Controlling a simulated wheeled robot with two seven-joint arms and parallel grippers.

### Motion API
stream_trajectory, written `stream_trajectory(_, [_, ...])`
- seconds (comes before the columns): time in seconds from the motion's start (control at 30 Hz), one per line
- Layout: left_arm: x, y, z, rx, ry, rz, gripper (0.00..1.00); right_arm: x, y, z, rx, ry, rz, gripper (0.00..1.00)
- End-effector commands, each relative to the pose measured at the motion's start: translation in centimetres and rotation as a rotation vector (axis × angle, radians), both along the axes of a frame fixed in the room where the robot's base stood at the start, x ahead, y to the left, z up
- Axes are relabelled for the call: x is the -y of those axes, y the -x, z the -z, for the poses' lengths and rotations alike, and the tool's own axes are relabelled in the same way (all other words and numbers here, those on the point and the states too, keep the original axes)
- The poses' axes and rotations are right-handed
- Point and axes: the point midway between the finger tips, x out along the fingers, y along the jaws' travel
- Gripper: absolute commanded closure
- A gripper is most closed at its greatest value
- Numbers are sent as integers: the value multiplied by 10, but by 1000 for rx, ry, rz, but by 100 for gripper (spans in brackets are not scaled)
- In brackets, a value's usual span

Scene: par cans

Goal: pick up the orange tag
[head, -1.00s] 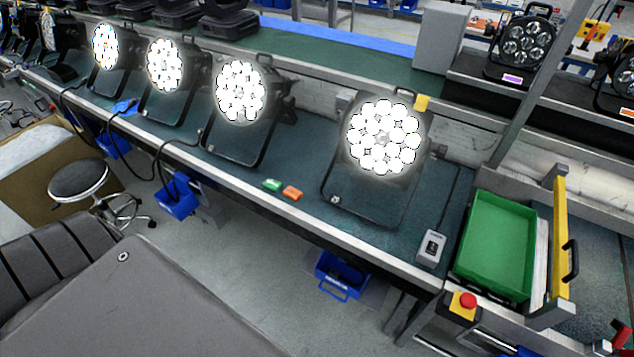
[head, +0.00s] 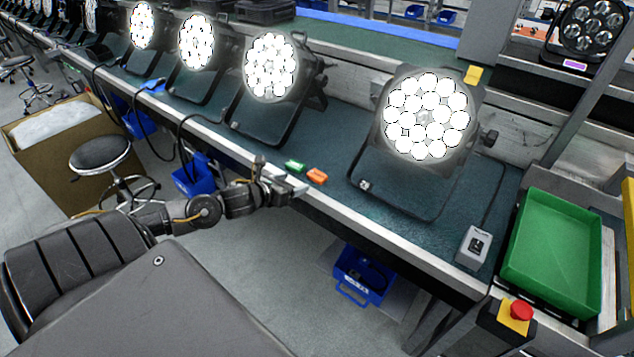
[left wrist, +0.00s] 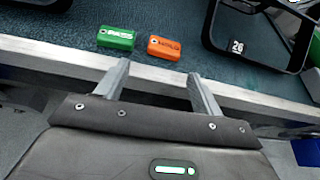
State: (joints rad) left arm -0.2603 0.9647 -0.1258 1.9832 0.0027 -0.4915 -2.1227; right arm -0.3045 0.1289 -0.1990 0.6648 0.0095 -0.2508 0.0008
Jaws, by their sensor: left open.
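The orange tag (head: 317,176) lies flat on the dark green bench top near its front edge. It also shows in the left wrist view (left wrist: 164,47), just beyond my fingertips. A green tag (head: 294,165) lies beside it on the left, with a small gap between them; it also shows in the left wrist view (left wrist: 116,38). My left gripper (head: 291,184) is open and empty at the bench's front edge, short of the tags. In the left wrist view its two fingers (left wrist: 157,70) point at the orange tag without touching it. My right gripper is not in view.
A lit par can (head: 427,115) stands behind and right of the tags, its frame close to the orange tag. A grey box (head: 475,246), a green tray (head: 552,250) and a red button (head: 521,310) are farther right. A metal rail (left wrist: 50,55) runs along the bench front.

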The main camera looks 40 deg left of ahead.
Motion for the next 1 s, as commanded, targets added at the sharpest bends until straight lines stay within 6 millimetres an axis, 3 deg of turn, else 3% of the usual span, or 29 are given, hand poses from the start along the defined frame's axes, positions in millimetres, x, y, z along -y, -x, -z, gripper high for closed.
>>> stream_trajectory(0.23, [3,-5,-9,17,-52,36,33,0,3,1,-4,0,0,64])
stream_trajectory(0.6, [4,-49,10,17,-47,31,33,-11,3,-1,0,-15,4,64])
stream_trajectory(0.87, [5,-57,14,15,-48,33,33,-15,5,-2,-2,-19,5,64])
stream_trajectory(1.0, [8,-75,20,17,-44,31,33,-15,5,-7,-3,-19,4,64])
